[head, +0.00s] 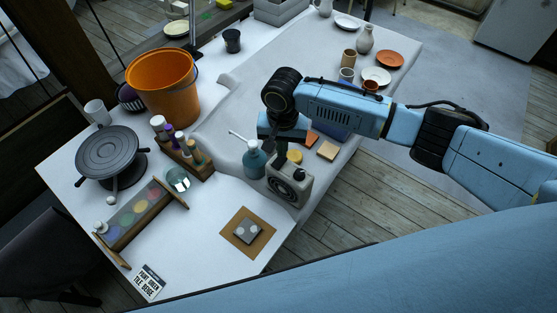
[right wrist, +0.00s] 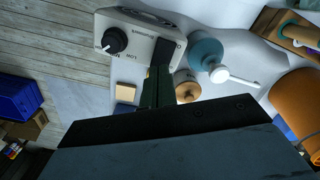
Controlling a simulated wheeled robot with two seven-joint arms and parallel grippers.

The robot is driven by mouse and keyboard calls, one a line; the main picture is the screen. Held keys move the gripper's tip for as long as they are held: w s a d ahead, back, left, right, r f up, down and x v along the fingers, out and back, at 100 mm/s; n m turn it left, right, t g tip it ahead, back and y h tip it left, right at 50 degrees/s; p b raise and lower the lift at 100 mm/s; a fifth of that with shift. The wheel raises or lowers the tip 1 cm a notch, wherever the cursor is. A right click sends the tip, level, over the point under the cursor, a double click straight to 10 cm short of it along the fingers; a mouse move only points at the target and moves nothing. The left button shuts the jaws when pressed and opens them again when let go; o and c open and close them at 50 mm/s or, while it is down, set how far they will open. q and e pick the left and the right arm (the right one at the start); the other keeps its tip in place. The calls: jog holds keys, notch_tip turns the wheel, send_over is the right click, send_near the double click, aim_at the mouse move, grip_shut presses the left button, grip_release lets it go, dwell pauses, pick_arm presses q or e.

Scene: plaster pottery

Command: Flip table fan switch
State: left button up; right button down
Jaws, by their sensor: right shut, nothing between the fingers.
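The table fan (head: 288,187) is a small beige box with a round dark grille, near the front right edge of the white table. In the right wrist view the fan body (right wrist: 148,28) shows a black knob (right wrist: 114,41) with printed labels beside it. My right gripper (head: 290,140) is above and behind the fan in the head view, pointing down. In the right wrist view its dark fingers (right wrist: 158,82) are shut and empty. They overlap the fan's edge, to the right of the knob; I cannot tell whether they touch it. My left gripper is not in view.
A teal pump bottle (head: 254,160) stands close left of the fan. A yellow-lidded jar (head: 294,156) is just behind it. A brown board with a grey tile (head: 247,232) lies in front. An orange bucket (head: 163,88) and a turntable (head: 110,152) stand farther left.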

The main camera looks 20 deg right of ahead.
jog(key=shift+f+b, duration=0.35)
jog(key=shift+f, duration=0.65)
dwell(0.7)
notch_tip(320, 180, up, 7)
jog(key=p, duration=0.9)
dwell(0.5)
